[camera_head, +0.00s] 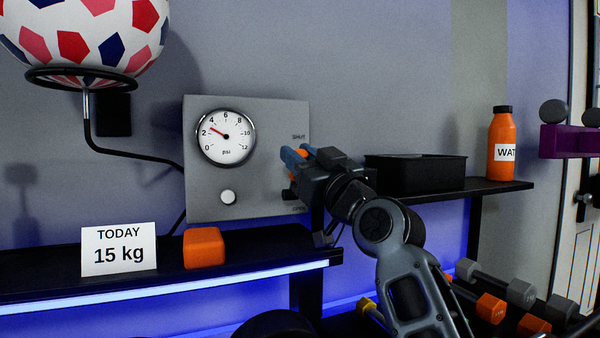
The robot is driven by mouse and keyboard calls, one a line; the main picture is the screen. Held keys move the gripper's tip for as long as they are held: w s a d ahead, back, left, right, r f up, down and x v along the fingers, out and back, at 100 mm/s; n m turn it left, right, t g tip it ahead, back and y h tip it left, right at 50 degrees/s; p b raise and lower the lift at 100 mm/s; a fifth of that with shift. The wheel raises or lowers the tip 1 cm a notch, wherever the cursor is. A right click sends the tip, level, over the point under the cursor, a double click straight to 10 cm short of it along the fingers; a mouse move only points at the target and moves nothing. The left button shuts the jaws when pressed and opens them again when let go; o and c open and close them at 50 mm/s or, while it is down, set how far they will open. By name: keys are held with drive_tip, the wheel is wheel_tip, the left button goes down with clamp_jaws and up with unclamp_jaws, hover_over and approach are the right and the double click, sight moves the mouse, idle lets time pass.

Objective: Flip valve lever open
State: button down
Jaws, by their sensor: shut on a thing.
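The grey wall panel (205,185) carries a round psi gauge (226,137) with a red needle between 2 and 4. The word SHUT is at the panel's upper right and OPEN at its lower right. My gripper (295,155) is at the panel's right side, just below SHUT, with its blue fingertips closed on the orange valve lever (302,152). Only small orange bits of the lever show; my fingers and wrist hide most of it and most of the valve body.
A white knob (227,197) sits low on the panel. A shelf at lower left bears an orange block (204,248) and a "TODAY 15 kg" card (118,249). A black tray (415,171) and an orange bottle (501,144) stand on the right shelf.

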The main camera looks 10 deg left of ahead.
drive_tip(key=shift+f, duration=0.1)
drive_tip(key=c, duration=1)
unclamp_jaws()
drive_tip(key=shift+o, duration=0.2)
drive_tip(key=v, duration=0.8)
drive_tip(key=shift+b, duration=0.35)
drive_tip(key=shift+c, duration=0.3)
